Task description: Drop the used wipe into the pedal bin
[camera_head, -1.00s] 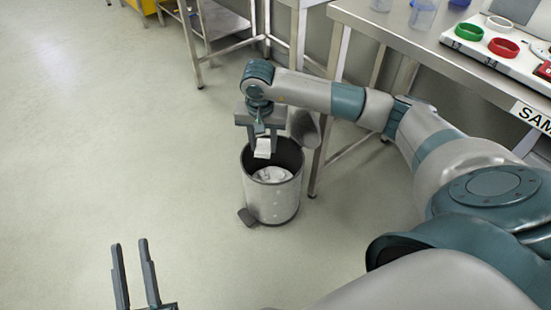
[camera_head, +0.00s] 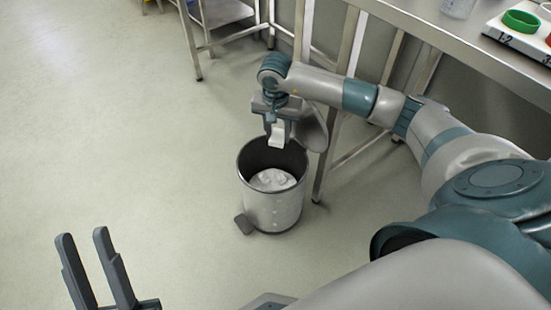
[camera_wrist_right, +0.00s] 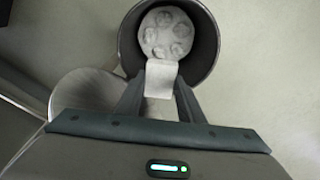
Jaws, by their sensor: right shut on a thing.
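The used wipe (camera_head: 277,134) is a small white piece hanging from my right gripper (camera_head: 276,122), which is shut on it. The pedal bin (camera_head: 272,206) is a grey metal cylinder on the floor with its lid (camera_head: 314,130) raised. The wipe is above the bin's open mouth, towards its back rim. In the right wrist view the wipe (camera_wrist_right: 161,78) shows between the fingers, with the bin (camera_wrist_right: 205,45) and its pale crumpled contents beyond. My left gripper (camera_head: 86,240) is open and empty at the lower left, over bare floor.
A steel table (camera_head: 440,35) stands at the upper right, with a leg close behind the bin. A green ring (camera_head: 521,20) lies on a white board on it. A metal trolley (camera_head: 222,12) stands at the top. The floor left of the bin is clear.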

